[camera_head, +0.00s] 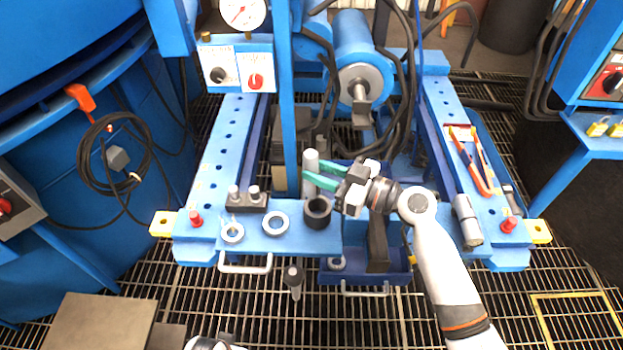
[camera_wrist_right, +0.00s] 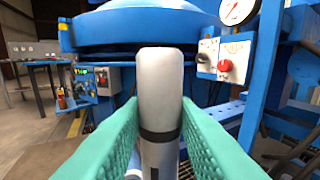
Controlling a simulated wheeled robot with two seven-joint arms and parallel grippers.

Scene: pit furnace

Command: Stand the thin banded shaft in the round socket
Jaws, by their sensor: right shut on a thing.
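The thin banded shaft (camera_head: 310,160) is a light grey, upright cylinder. Its dark band shows in the right wrist view, where the shaft (camera_wrist_right: 160,90) stands between the two green fingers. My right gripper (camera_head: 319,174) reaches in from the right and is shut on the shaft. The round socket (camera_head: 318,212) is a dark, thick ring on the blue front plate, just in front of and below the shaft. The shaft's lower end shows close behind the socket's left rim; I cannot tell its height there. My left gripper's fingers are not in view.
Two pale rings (camera_head: 275,223) and a dark block with two pegs (camera_head: 246,200) are left of the socket. A blue post (camera_head: 288,110) rises close to the shaft's left. A blue tray (camera_head: 328,276) is at the front. Pliers (camera_head: 478,168) lie on the right rail.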

